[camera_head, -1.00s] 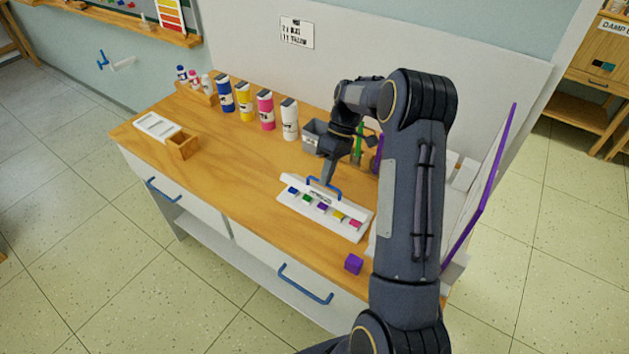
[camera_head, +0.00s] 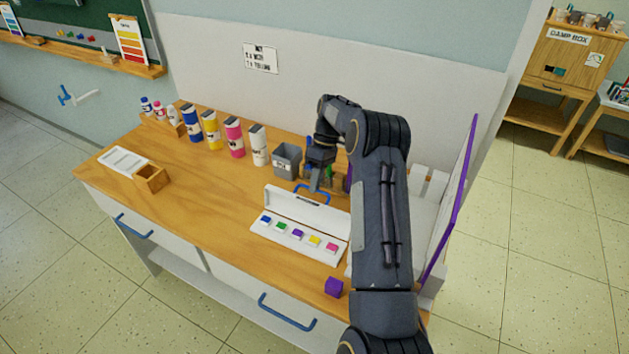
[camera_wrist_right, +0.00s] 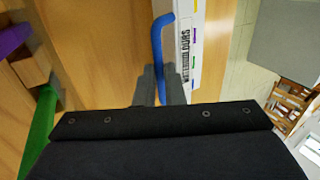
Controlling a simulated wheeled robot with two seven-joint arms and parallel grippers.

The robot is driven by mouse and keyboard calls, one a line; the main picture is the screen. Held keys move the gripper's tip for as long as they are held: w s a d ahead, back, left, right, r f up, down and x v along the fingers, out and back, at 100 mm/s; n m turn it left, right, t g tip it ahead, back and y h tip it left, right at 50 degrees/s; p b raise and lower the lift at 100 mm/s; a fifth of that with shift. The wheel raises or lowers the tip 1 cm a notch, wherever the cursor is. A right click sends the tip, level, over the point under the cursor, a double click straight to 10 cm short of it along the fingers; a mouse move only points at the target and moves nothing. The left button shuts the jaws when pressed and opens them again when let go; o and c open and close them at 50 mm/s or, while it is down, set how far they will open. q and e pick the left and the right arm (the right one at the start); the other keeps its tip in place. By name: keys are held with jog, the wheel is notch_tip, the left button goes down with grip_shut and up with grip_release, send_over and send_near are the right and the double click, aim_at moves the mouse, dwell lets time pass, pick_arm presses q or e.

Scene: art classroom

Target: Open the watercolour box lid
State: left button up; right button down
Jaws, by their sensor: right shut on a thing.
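The white watercolour box (camera_head: 270,234) lies on the wooden table with a row of several colour pans showing. Its white lid (camera_head: 283,204) stands raised along the far side, tilted up steeply, with a blue handle (camera_head: 299,186) at its upper edge. My right gripper (camera_head: 314,187) is shut on the blue handle. In the right wrist view, the handle (camera_wrist_right: 157,40) runs into the fingers (camera_wrist_right: 157,88), beside the lid's face (camera_wrist_right: 186,45) lettered "WATERCOLOURS". My right forearm hides part of the table to the right of the box. My left gripper is not in view.
A purple cube (camera_head: 334,287) lies near the table's front edge. A grey pot (camera_head: 286,161) and several paint bottles (camera_head: 233,137) stand behind. A small wooden box (camera_head: 151,178) is at left. A purple-edged panel (camera_head: 452,205) rises at right. The table's middle left is clear.

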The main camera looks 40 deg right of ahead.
jog(key=shift+f, duration=0.15)
dwell(0.3)
jog(key=c, duration=1.5)
grip_release()
jog(key=shift+w, duration=0.1)
jog(key=shift+d, duration=0.1)
jog(key=shift+v, duration=3.95)
